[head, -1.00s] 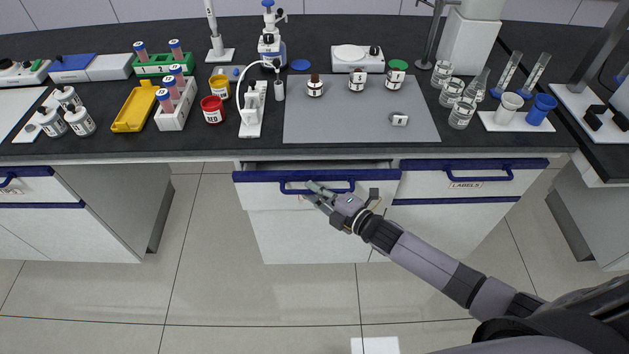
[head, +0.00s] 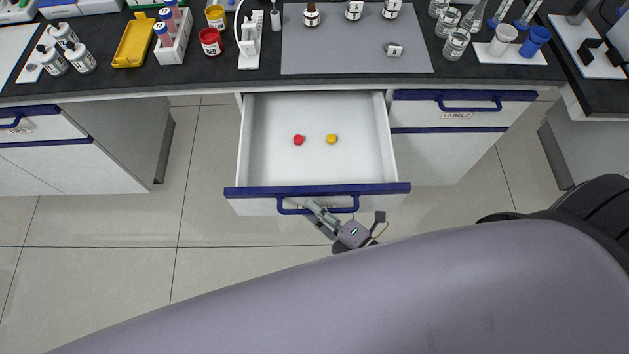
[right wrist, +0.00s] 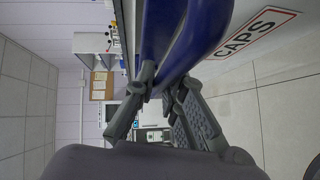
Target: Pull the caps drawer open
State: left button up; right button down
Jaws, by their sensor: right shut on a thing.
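The caps drawer (head: 262,170) stands pulled far out from under the bench. A red cap (head: 298,140) and a yellow cap (head: 331,139) lie apart on its white floor. Its blue handle (head: 290,208) is on the front, below the blue top edge. My right gripper (head: 322,211) is shut on that handle. In the right wrist view the fingers (right wrist: 160,88) close around the blue handle (right wrist: 192,40), beside the CAPS label (right wrist: 255,35). The label is mostly hidden in the head view. My left gripper is not in view.
The closed LABELS drawer (head: 462,108) is to the right. The dark bench top (head: 200,80) above carries a grey mat (head: 350,55), jars, bottles and racks. My own large arm link covers the lower part of the head view. Open floor lies left of the drawer.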

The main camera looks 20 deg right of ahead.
jog(key=shift+s+a, duration=0.25)
jog(key=shift+s, duration=0.65)
jog(key=shift+s+a, duration=0.25)
jog(key=shift+s, duration=0.6)
jog(key=c, duration=1.7)
grip_release()
jog(key=shift+o, duration=0.2)
jog(key=v, duration=1.2)
